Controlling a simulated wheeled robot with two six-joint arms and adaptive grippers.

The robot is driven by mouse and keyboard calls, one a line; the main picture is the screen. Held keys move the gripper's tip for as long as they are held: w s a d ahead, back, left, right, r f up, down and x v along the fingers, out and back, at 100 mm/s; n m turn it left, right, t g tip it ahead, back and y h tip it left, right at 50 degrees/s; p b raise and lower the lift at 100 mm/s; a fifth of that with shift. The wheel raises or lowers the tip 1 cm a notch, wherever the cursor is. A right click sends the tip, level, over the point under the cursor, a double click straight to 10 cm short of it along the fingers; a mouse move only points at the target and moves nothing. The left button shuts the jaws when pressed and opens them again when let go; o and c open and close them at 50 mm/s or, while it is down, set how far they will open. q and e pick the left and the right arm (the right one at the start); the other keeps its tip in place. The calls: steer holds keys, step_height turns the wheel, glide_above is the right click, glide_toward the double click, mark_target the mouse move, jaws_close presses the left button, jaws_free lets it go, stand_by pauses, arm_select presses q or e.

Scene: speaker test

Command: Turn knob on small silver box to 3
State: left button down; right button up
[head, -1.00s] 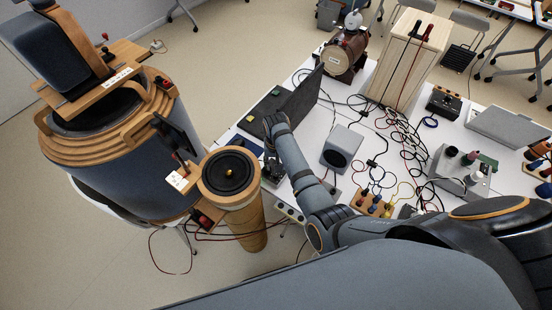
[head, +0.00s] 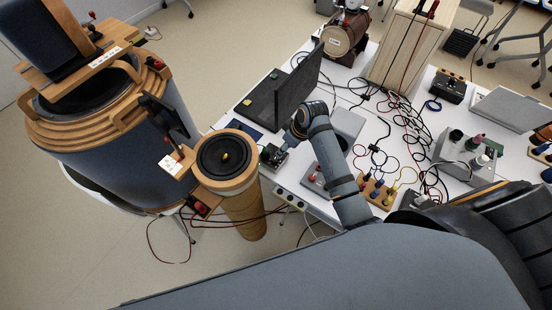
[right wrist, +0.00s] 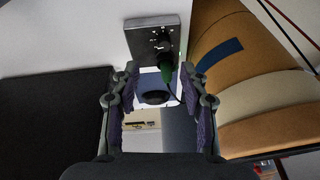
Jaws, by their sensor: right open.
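The small silver box (right wrist: 142,36) shows at the top of the right wrist view. It has printed marks on its face and a dark knob (right wrist: 163,47) near its right edge. The box lies beyond the fingertips, and nothing is clearly held. The knob's setting is too small to read. In the head view my right arm reaches to the table's left edge, where its wrist hides much of the spot. My left gripper is out of view.
A wooden column with a black round top (head: 224,158) stands close left of the table edge; a large blue drum (head: 115,145) is beyond it. A dark upright panel (head: 297,82) stands behind my wrist. Cables (head: 405,120) and a grey speaker box (head: 347,124) lie to the right.

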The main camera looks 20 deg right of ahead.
mark_target(275, 159)
steer(key=a+f+n, duration=0.1)
steer(key=f, duration=0.2)
steer(key=w+a+f+n, duration=0.1)
steer(key=f, duration=0.2)
steer(key=w+a+f, duration=0.1)
steer(key=f, duration=0.2)
steer(key=shift+f+n+y, duration=0.25)
steer(key=shift+n+y, duration=0.05)
steer(key=shift+n, duration=0.1)
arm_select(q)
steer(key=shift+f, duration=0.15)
arm_select(e)
steer(key=shift+t, duration=0.3)
steer(key=shift+c, duration=0.6)
jaws_close()
steer(key=shift+s+r+m+p, duration=0.1)
steer(key=shift+r+m+p, duration=0.2)
steer(key=shift+p, duration=0.45)
steer(key=shift+m+p, duration=0.3)
steer(key=shift+p, duration=0.05)
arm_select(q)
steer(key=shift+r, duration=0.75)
arm_select(e)
steer(key=shift+f, duration=0.25)
